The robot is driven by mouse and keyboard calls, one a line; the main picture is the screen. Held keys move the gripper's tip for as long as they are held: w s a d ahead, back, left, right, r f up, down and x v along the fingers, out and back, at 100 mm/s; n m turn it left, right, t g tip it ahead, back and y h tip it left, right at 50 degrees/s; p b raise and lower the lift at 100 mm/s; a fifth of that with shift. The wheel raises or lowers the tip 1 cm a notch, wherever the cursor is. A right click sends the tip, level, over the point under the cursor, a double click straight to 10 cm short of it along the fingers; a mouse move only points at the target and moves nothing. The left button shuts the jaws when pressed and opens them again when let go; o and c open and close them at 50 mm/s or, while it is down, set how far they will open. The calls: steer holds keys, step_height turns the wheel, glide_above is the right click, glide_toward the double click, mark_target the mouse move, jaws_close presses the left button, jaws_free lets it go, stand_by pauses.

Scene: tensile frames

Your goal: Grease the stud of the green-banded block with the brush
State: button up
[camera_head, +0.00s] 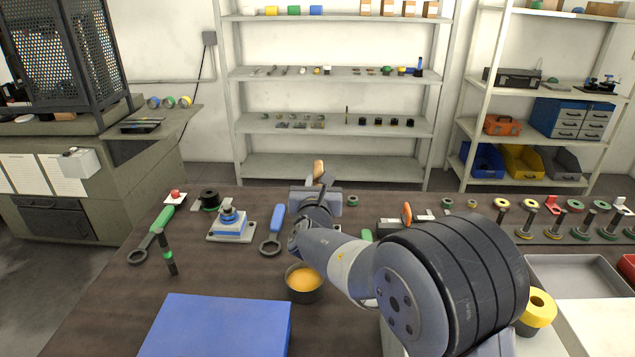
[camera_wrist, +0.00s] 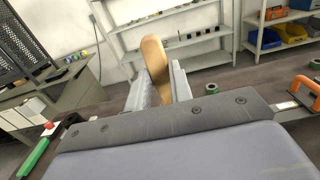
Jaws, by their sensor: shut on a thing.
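My gripper (camera_head: 318,190) is shut on the brush (camera_head: 319,168), whose tan wooden handle sticks up between the fingers. The handle also shows in the wrist view (camera_wrist: 155,62); its bristles are hidden. I see no block clearly banded in green. A small green patch (camera_head: 367,235) shows beside my arm, mostly hidden, and I cannot tell what it belongs to. A block with a blue band and a stud on top (camera_head: 231,226) stands on the bench left of my gripper. A dark round pot of orange-yellow grease (camera_head: 304,280) stands nearer, beside my forearm.
A green-handled wrench (camera_head: 158,228), a blue-handled wrench (camera_head: 273,234) and a black stick with a green band (camera_head: 168,254) lie or stand at left. A blue panel (camera_head: 218,325) lies in front. Studs with coloured rings (camera_head: 530,218) and a grey tray (camera_head: 570,275) fill the right.

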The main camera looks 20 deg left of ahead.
mark_target(320, 161)
steer(key=shift+f+b, duration=0.4)
steer(key=shift+b, duration=0.2)
stand_by(1.6)
steer(key=shift+s+a, duration=0.15)
steer(key=shift+a, duration=0.05)
steer(key=shift+d+f+b, duration=0.1)
steer(key=shift+d+b, duration=0.35)
steer(key=shift+b, duration=0.35)
steer(key=shift+w, duration=0.2)
steer(key=shift+r+p, duration=2.1)
steer(key=shift+r, duration=1.15)
